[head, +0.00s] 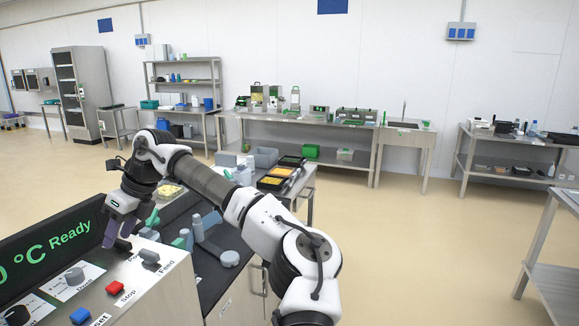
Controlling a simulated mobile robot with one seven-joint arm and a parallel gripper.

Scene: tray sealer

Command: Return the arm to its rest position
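My arm reaches from the bottom of the head view up and left, bends at a raised elbow, and hangs down over the tray sealer's control panel (150,283). My gripper (118,238) points down in front of the dark display (60,243), near the panel's back edge. Nothing shows held in it. The finger gap is too small and angled to judge, and I cannot tell whether the tips touch the panel. The display reads "°C Ready" in green.
The panel carries a red button (115,288), a blue button (80,315), a grey switch (149,256) and knobs. Behind it, a dark worktop (212,272) holds grey and green items. A bench (348,131) lines the far wall. Open floor (430,230) lies to the right.

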